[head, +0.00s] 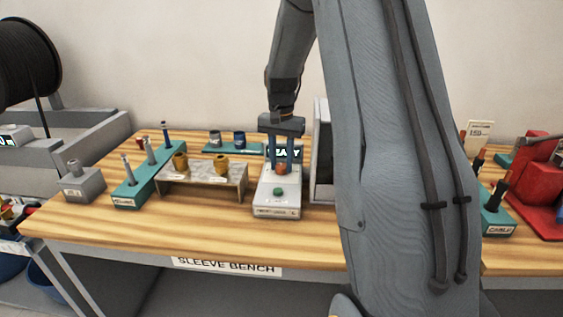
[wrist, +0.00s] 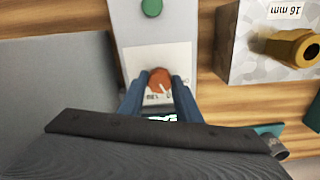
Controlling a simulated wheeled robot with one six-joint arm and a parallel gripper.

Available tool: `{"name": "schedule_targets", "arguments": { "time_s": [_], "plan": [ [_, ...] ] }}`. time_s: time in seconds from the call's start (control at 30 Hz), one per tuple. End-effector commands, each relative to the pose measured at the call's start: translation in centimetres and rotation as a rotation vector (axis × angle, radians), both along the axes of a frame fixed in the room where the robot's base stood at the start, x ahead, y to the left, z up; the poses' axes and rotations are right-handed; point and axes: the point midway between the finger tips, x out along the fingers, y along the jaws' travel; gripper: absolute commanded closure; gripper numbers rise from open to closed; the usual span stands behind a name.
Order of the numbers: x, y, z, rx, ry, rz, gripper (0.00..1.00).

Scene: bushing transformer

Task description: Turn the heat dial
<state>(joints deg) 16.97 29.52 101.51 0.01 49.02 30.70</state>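The heat dial is a small round orange-brown knob (head: 282,168) on a light grey control box (head: 277,198). It also shows in the wrist view (wrist: 160,79), with a pale pointer line running toward the lower right. My gripper (head: 282,161) points down over the box, its two blue fingers on either side of the dial. In the wrist view the fingertips (wrist: 160,84) lie close against both sides of the dial. I cannot tell whether they press on it or leave a thin gap. A green button (head: 278,191) sits in front of the dial. A dark display behind it is partly hidden by my fingers.
A marbled stand with brass sleeves (head: 202,182) is close left of the box. A grey open-fronted unit (head: 322,150) stands close on the right, partly hidden by my arm. Teal racks and a red tool (head: 540,175) are farther off. Bare wood lies in front.

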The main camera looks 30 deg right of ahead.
Motion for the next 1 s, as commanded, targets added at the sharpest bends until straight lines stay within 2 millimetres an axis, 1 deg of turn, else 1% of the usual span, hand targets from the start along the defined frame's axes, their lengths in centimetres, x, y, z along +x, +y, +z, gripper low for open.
{"name": "schedule_targets", "arguments": {
  "time_s": [0.03,0.1,0.37,0.47,0.57,0.8,1.0],
  "plan": [
    [0.2,-0.1,0.2,-0.002,-0.006,0.0,0.63],
    [0.2,-0.1,0.2,-0.002,-0.005,0.001,0.51],
    [0.1,0.0,0.1,-0.001,-0.002,0.001,0.51],
    [0.1,0.0,0.4,-0.001,-0.003,0.002,0.51],
    [0.2,0.0,1.5,-0.002,-0.006,0.001,0.51],
    [0.2,-0.1,5.4,-0.002,-0.006,0.001,0.51],
    [0.1,-0.1,7.5,-0.002,-0.005,0.001,0.51]
  ]
}}
